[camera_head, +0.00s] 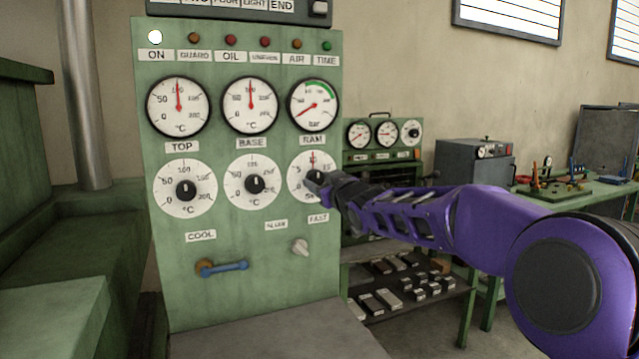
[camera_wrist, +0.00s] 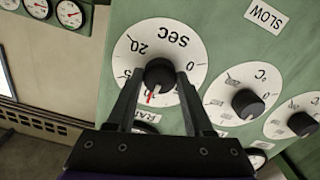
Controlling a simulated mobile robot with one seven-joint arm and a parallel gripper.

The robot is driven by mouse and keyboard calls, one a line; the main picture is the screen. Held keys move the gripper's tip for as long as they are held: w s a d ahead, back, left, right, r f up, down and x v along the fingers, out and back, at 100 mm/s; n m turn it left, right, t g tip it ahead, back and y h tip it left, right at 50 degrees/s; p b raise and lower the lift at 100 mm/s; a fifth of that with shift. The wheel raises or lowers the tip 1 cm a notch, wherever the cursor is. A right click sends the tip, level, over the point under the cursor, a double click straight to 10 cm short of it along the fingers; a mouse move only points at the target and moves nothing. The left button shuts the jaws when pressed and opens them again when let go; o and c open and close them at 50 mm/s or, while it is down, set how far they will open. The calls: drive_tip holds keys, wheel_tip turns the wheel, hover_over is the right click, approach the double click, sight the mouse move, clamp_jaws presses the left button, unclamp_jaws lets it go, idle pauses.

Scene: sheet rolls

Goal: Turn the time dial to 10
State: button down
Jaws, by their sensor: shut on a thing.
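The time dial (camera_head: 300,184) is the rightmost of three white dials in the lower row of the green panel. In the wrist view its face (camera_wrist: 130,52), marked "sec", appears upside down, with 0 and 20 legible. My gripper (camera_head: 322,183) reaches it from the right. In the wrist view my gripper (camera_wrist: 160,82) is shut on the black knob (camera_wrist: 159,73), one finger on each side. The red pointer (camera_wrist: 151,97) points near the top of the scale in the head view. The numeral at its tip cannot be read. My fingers cover part of the face.
Two temperature dials (camera_head: 254,200) (camera_head: 172,205) sit left of the time dial, with round gauges (camera_head: 314,122) above. Below are a grey knob (camera_head: 300,247) and a blue lever (camera_head: 230,267). A bench with a small gauge box (camera_head: 382,140) stands behind to the right.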

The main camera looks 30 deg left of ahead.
idle(0.3)
drive_tip(key=shift+c, duration=1.4)
unclamp_jaws()
drive_tip(key=v, duration=1.7)
drive_tip(key=shift+d, duration=0.2)
drive_tip(key=shift+r, duration=0.15)
